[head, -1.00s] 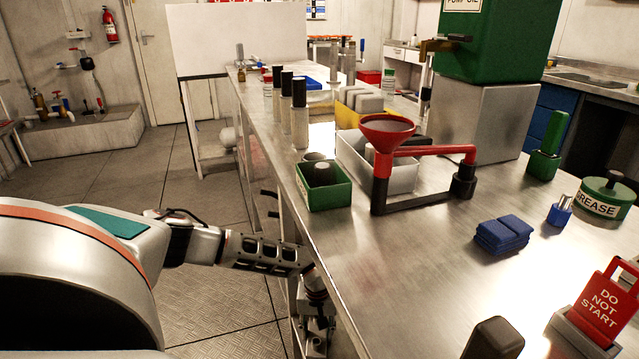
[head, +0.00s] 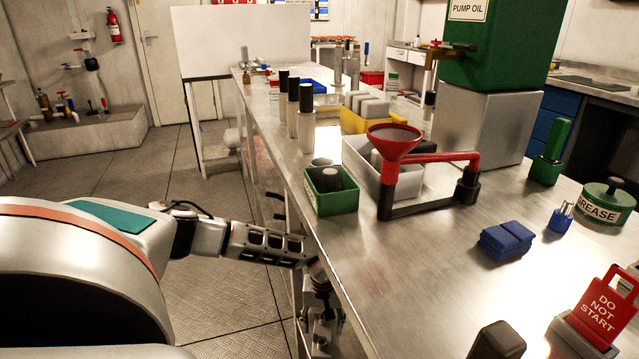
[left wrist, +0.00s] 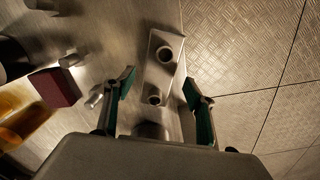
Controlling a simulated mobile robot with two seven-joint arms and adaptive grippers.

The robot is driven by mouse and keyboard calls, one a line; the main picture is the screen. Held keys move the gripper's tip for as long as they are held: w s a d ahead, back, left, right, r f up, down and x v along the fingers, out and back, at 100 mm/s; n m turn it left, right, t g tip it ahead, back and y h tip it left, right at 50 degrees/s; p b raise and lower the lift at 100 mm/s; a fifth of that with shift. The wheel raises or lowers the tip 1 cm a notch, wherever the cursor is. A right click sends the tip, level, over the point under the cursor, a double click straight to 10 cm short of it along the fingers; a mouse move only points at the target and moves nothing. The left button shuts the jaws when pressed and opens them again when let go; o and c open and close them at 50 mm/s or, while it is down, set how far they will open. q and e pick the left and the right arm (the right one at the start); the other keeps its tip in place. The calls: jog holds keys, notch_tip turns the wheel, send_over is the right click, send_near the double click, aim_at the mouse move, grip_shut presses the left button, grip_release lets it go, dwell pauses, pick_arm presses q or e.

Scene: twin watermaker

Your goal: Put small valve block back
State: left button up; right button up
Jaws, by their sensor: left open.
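A grey metal block with two round ports (left wrist: 165,62), which looks like the small valve block, lies between the fingers of my left gripper in the left wrist view. My left gripper (left wrist: 158,88) is open, with one green-padded finger on each side of the block. I cannot tell whether a finger touches it. In the head view my left gripper (head: 322,325) points down beside the bench's left edge, below the top. The block is not clear to make out there.
The steel bench top (head: 400,265) holds a green bin (head: 330,200), a red funnel (head: 393,142), blue cloths (head: 506,240) and a red sign (head: 605,305). In the left wrist view a maroon block (left wrist: 55,88) lies left of the fingers. Floor shows at the right.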

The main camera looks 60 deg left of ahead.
aim_at(323, 334)
pick_arm(q)
notch_tip(323, 334, up, 9)
jog(key=p, duration=0.2)
pick_arm(e)
jog(key=shift+n+g+h, duration=0.4)
jog(key=shift+n+g, duration=0.1)
jog(key=shift+g, duration=0.1)
jog(key=s+d+f, duration=0.2)
jog(key=f, duration=0.1)
jog(key=shift+s+d+f, duration=0.1)
jog(key=shift+d+f, duration=0.05)
jog(key=shift+f, duration=0.05)
pick_arm(q)
jog(key=shift+f, duration=0.1)
pick_arm(e)
jog(key=shift+w+r, duration=0.2)
jog(key=shift+r, duration=0.05)
